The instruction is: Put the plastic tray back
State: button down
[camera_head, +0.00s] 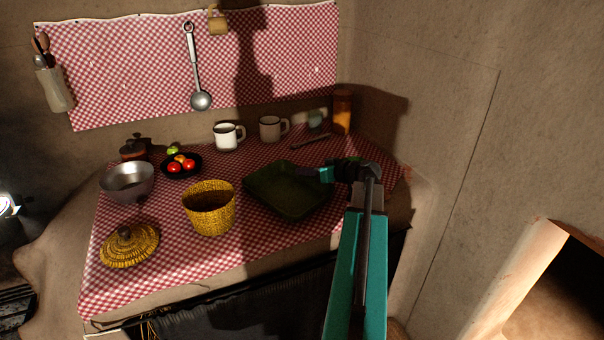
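The plastic tray (286,196) is dark green and shallow. It is on the red checked cloth at the right part of the counter; whether it lies flat or is slightly raised I cannot tell. My gripper (312,174) is at the tray's back right edge, coming in from the right over that side. Its fingertips overlap the tray rim in the picture. The fingers are small and dark against the tray, so I cannot tell whether they are open or shut on the rim. My teal arm hides part of the counter to the right of the tray.
A yellow woven basket (209,210) stands close left of the tray, with its lid (130,246) farther left. A metal bowl (128,182), a fruit bowl (181,171), two mugs (228,138) and an orange jar (342,112) stand behind. The front cloth is clear.

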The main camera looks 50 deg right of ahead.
jog(key=c, duration=2)
grip_release()
jog(key=shift+r, duration=0.15)
jog(key=v, duration=1.2)
jog(key=shift+r, duration=0.1)
